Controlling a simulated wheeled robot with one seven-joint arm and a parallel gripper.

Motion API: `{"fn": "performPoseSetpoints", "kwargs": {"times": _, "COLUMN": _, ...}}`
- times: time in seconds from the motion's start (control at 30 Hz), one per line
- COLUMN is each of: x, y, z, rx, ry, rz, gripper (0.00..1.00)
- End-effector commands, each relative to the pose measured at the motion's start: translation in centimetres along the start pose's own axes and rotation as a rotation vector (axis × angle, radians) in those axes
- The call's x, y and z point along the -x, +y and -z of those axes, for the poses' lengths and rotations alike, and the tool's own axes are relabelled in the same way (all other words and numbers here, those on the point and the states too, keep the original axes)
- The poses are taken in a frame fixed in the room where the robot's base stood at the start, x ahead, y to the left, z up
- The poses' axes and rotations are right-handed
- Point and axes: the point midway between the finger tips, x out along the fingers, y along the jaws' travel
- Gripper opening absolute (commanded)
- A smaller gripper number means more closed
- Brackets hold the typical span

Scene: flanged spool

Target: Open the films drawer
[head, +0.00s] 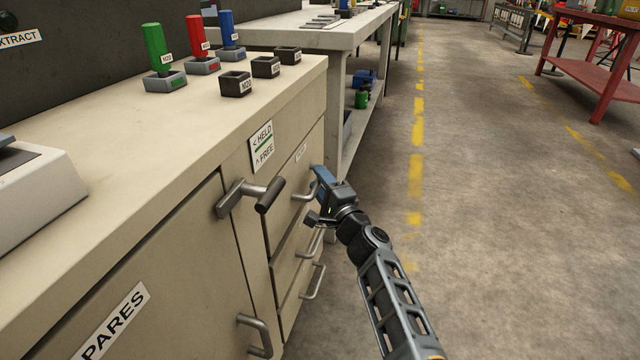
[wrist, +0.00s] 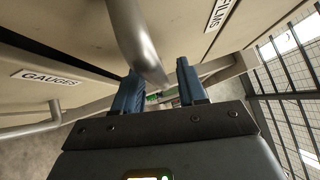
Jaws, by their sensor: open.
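The films drawer (head: 291,179) is the top drawer of the beige cabinet. Its FILMS label (wrist: 221,13) reads clearly in the wrist view and is too small to read in the head view. The drawer looks shut. Its grey bar handle (wrist: 137,38) also shows in the head view (head: 303,196), partly behind my gripper. My gripper (head: 315,197) is open at this handle, with blue fingers apart on either side of the bar in the wrist view (wrist: 158,88). I cannot tell whether either finger touches it.
The GAUGES label (wrist: 48,78) marks a neighbouring drawer. Lower drawer handles (head: 314,281) and the SPARES door handle (head: 257,335) protrude. The floor on the right (head: 500,220) is clear.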

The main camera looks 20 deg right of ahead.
Motion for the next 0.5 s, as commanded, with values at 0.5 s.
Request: {"fn": "performPoseSetpoints", "kwargs": {"times": 0.5, "x": -0.33, "y": 0.03, "z": -0.01, "rx": 0.0, "ry": 0.0, "rz": -0.001, "gripper": 0.25}}
